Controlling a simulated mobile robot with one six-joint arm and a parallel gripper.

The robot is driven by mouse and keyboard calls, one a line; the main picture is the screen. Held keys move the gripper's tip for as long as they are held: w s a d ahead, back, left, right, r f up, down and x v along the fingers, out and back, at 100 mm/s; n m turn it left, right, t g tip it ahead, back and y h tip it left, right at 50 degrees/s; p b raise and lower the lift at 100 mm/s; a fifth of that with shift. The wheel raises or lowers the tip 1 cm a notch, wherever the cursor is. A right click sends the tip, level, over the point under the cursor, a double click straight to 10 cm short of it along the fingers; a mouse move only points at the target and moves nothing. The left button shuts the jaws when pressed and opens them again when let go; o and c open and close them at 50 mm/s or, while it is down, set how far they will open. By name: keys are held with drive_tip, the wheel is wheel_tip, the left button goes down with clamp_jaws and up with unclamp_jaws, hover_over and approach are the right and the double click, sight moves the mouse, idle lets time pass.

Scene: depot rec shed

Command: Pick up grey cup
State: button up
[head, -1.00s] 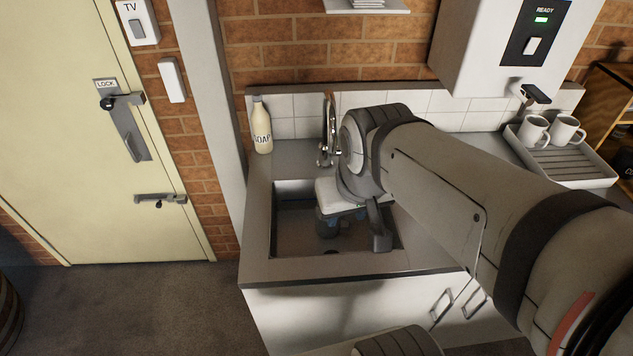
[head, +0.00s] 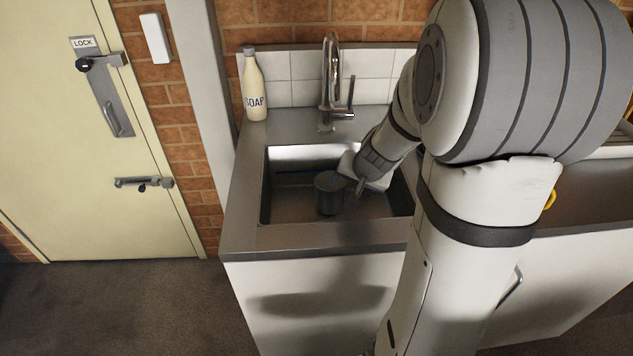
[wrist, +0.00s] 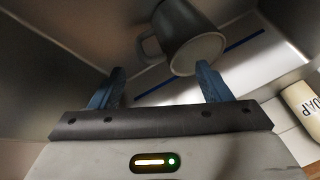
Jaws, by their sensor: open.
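The grey cup (head: 330,194) sits in the sink basin, in its middle, next to my gripper (head: 350,182). In the wrist view the cup (wrist: 180,32) lies just beyond the fingertips, with its handle on the left and a pale round end turned toward the camera. My gripper (wrist: 162,78) has its two blue fingers spread apart, with nothing held between them. The cup's pale end is close to the right fingertip; I cannot tell whether they touch. My arm and wrist hide the right part of the basin.
The sink's steel rim (head: 300,237) surrounds the basin on all sides. A tap (head: 330,85) stands at the back, and a soap bottle (head: 254,88) at the back left corner. The soap bottle also shows in the wrist view (wrist: 302,105). The left of the basin looks clear.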

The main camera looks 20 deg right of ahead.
sight(352, 189)
drive_tip(key=b+x, duration=0.1)
drive_tip(key=x, duration=0.2)
drive_tip(key=b+x, duration=0.1)
drive_tip(key=x, duration=0.2)
drive_tip(key=d+b+x, duration=0.1)
drive_tip(key=x, duration=0.2)
drive_tip(key=shift+s+f+b, duration=0.1)
drive_tip(key=shift+b, duration=0.2)
drive_tip(key=shift+c, duration=0.3)
clamp_jaws()
